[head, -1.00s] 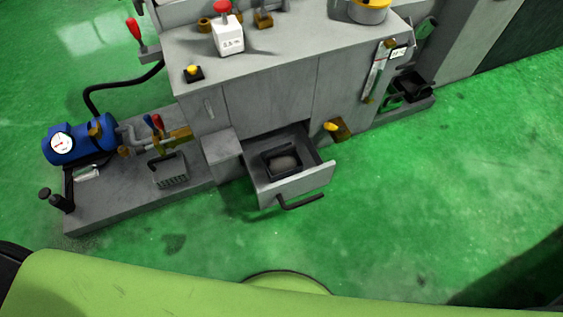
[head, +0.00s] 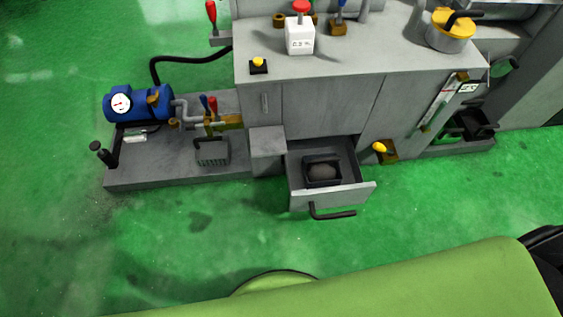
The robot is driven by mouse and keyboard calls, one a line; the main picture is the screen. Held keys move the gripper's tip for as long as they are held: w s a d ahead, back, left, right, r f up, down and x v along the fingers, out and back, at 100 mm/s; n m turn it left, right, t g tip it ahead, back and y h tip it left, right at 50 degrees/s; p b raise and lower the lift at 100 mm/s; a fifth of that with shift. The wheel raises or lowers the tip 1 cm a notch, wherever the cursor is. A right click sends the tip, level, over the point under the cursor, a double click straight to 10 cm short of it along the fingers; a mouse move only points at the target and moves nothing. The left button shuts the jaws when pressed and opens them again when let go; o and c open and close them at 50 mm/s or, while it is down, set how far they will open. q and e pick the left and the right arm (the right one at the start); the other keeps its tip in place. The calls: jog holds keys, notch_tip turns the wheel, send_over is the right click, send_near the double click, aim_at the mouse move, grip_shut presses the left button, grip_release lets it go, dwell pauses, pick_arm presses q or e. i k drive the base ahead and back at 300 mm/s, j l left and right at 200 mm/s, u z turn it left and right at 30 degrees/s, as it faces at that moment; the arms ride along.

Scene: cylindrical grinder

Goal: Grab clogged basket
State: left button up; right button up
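A small dark square basket (head: 322,183) with a rounded grey mass (head: 322,171) in it sits inside the open drawer (head: 345,194) at the front of the machine. A grey slotted basket (head: 212,154) with a dark handle stands on the low platform (head: 160,175) to the left of the drawer. It looks empty, but it is too small to tell surely. Neither of my grippers is in the head view.
The drawer's dark handle (head: 332,213) juts out over the green floor (head: 420,215). A blue tank with a gauge (head: 137,103) and pipes stand on the platform. A white box with a red knob (head: 300,38) is on the machine top. The floor before the drawer is clear.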

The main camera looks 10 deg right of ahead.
aim_at(320, 170)
jog(key=l+u, duration=0.25)
jog(key=l, duration=0.25)
jog(key=l+u, duration=0.3)
jog(key=l, duration=0.2)
jog(key=l+u, duration=0.25)
jog(key=l, duration=0.25)
jog(key=k+l+u, duration=0.1)
jog(key=l+u, duration=0.15)
jog(key=l, duration=0.2)
jog(key=k+l+u, duration=0.1)
jog(key=l+u, duration=0.2)
jog(key=l, duration=0.15)
